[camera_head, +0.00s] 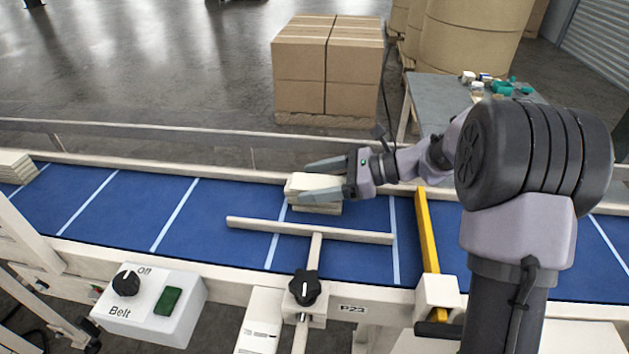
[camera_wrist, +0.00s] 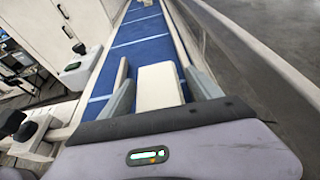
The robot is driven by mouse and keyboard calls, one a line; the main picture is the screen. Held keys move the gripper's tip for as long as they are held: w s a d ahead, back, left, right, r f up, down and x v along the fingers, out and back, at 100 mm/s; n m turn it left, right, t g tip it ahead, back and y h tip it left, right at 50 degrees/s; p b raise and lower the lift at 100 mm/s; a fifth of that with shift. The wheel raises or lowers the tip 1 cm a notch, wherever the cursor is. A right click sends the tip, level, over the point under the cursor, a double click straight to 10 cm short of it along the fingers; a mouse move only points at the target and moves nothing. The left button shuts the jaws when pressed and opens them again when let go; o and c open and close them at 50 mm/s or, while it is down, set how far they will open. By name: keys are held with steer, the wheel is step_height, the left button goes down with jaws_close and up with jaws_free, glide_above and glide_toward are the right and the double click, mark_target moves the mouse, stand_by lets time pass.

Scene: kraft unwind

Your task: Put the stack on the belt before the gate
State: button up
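A cream stack of flat pieces (camera_head: 302,183) is over the blue belt (camera_head: 347,257), on the left side of the yellow gate bar (camera_head: 427,231). In the wrist view the stack (camera_wrist: 159,88) lies between my two fingers. My gripper (camera_head: 323,180) reaches in from the right, with one finger on the far side and one on the near side of the stack. It also shows in the wrist view (camera_wrist: 160,86). The fingers are very close to the stack's sides; whether they press on it is unclear. The stack's underside is hidden, so I cannot tell if it rests on the belt.
A cream T-shaped guide bar (camera_head: 310,230) lies across the near side of the belt. Another cream stack (camera_head: 16,167) sits at the belt's far left. A belt switch box (camera_head: 150,302) stands in front.

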steer(key=shift+r, duration=0.15)
steer(key=p+v, duration=0.4)
steer(key=v, duration=0.7)
steer(key=s+a+r+n+h, duration=0.2)
steer(key=s+n, duration=0.1)
steer(key=s, duration=0.2)
steer(key=s+a+r+n+g+h, duration=0.1)
steer(key=s+a+n+h, duration=0.15)
steer(key=s, duration=0.35)
steer(key=s+a+r+n+h, duration=0.2)
steer(key=s+n+h, duration=0.1)
steer(key=s, duration=0.2)
steer(key=s+d+f+n+t+h+b, duration=0.1)
steer(key=s+n+t+h, duration=0.1)
steer(key=s, duration=0.3)
steer(key=s+d+f+n+t+h, duration=0.1)
steer(key=s+d+n+t+h, duration=0.1)
steer(key=s+n, duration=0.3)
steer(key=shift+d+f+b, duration=0.15)
steer(key=shift+f+b, duration=0.15)
steer(key=shift+b, duration=0.05)
